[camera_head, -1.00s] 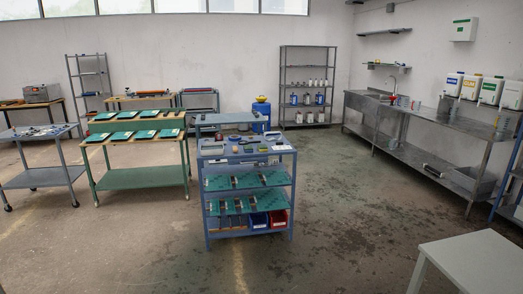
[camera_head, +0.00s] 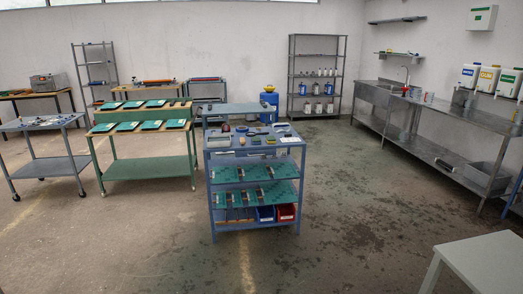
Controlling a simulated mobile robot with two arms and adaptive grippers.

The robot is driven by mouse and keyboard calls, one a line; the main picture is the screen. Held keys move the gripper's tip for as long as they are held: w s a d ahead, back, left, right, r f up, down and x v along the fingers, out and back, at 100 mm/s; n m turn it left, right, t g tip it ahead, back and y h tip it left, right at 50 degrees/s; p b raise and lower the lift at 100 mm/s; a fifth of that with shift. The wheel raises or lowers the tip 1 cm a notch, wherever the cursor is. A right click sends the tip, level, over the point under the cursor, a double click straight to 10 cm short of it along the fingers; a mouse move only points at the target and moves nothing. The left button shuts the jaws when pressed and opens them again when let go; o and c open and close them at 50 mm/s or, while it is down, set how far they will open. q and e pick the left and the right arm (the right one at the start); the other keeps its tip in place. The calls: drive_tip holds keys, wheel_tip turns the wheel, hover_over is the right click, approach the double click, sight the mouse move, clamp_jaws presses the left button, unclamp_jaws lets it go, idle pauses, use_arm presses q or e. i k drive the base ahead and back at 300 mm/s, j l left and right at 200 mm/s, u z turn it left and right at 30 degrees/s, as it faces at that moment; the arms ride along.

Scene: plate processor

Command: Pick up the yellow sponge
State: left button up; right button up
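A blue cart (camera_head: 212,184) stands in the middle of the room with several small items on its top. A small yellowish item (camera_head: 242,141) lies there, and another yellow-green item (camera_head: 270,141) lies to its right. Both are too small to tell which, if either, is the yellow sponge. Neither of my grippers is in view.
A green table (camera_head: 150,168) with several green trays stands left of the cart. A grey cart (camera_head: 45,167) is farther left. A sink counter (camera_head: 440,115) runs along the right wall. A pale table (camera_head: 485,262) is near at lower right. The floor before the blue cart is clear.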

sight(270, 139)
drive_tip(key=i, duration=3.3)
drive_tip(key=i+u, duration=0.1)
drive_tip(key=i, duration=0.6)
drive_tip(key=i+l+u, duration=0.1)
drive_tip(key=i, duration=0.55)
